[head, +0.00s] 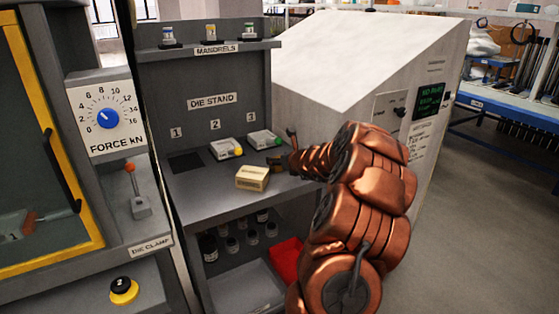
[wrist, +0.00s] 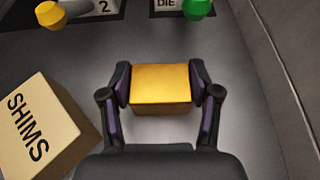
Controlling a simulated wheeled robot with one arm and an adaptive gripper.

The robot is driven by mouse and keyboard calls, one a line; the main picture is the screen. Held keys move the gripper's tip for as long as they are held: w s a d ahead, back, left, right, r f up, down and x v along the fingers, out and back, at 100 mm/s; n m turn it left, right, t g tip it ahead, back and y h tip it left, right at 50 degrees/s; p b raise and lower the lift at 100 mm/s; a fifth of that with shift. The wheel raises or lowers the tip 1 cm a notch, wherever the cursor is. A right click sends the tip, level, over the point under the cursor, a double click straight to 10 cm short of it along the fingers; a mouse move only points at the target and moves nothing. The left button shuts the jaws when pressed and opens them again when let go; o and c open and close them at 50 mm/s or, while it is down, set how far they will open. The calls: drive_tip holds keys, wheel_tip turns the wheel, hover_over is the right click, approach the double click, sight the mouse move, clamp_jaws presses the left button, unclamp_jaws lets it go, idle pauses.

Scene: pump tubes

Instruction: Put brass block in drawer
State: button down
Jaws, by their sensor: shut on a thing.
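The brass block (wrist: 160,88) sits between the two fingers of my gripper (wrist: 162,90) in the wrist view. The fingers press on its left and right sides. In the head view my gripper (head: 279,164) is low over the right part of the die stand shelf (head: 197,203), right of the shims box. There the block is mostly hidden or too small to make out. I cannot tell whether it touches the shelf. No drawer is clearly identifiable; a grey tray-like surface (head: 245,288) lies low under the shelf.
The cream shims box (head: 252,179) stands close left of my gripper and shows in the wrist view (wrist: 38,130). Two dies, with yellow (head: 226,149) and green (head: 264,139) knobs, lie behind. Slot 1 (head: 186,162) is empty. Small bottles and a red bin (head: 286,260) are below.

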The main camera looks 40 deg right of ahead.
drive_tip(key=shift+c, duration=1.2)
unclamp_jaws()
drive_tip(key=shift+r, duration=0.1)
drive_tip(key=v, duration=1.2)
